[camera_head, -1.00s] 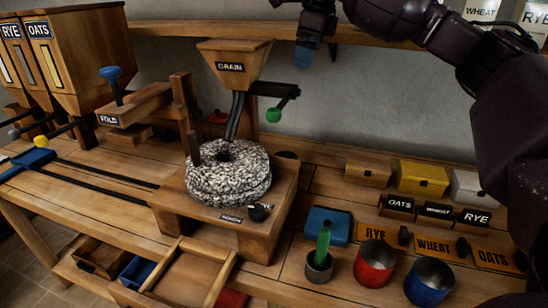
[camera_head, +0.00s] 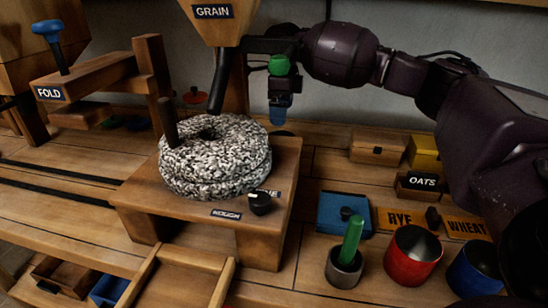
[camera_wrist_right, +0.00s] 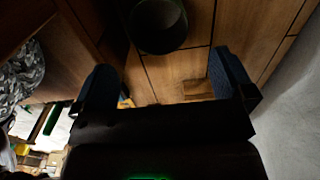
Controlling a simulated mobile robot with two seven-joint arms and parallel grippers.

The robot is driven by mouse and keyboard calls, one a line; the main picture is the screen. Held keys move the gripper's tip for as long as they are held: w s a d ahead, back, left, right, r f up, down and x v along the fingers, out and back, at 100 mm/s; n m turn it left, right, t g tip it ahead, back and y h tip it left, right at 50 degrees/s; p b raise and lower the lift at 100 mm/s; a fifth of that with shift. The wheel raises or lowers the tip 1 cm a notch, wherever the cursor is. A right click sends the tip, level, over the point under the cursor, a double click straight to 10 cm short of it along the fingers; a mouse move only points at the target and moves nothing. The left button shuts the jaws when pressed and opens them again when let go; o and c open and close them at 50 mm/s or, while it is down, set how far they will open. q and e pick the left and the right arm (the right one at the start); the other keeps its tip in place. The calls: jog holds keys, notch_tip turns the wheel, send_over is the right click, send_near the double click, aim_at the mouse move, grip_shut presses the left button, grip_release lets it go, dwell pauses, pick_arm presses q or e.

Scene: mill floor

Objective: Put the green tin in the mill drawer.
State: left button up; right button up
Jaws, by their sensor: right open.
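A dark round vessel (camera_wrist_right: 158,25) stands on the wood beyond the fingers in that view. Its colour is too dark to tell, so I cannot say that it is the green tin. A dark round shape (camera_head: 284,133) shows just below the gripper in the head view. An open wooden drawer (camera_head: 222,283) juts out in front of the mill. My left gripper is not visible.
A grey cup (camera_head: 343,272) with a green stick, a red cup (camera_head: 412,262) and a blue cup (camera_head: 474,272) stand at front right. A blue box (camera_head: 332,213) and labelled blocks lie behind them. The grain hopper and spout rise beside my right gripper.

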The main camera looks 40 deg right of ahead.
notch_tip(320, 180, down, 6)
jog(key=shift+r+b, duration=0.15)
jog(key=shift+b, duration=0.25)
jog(key=shift+f, duration=0.35)
notch_tip(320, 180, down, 4)
jog(key=shift+a+f+b, duration=0.15)
jog(key=shift+f+b, duration=0.05)
jog(key=shift+b, duration=0.35)
jog(key=shift+f, duration=0.25)
jog(key=shift+r, duration=0.15)
jog(key=shift+c, duration=0.3)
jog(key=c, duration=0.8)
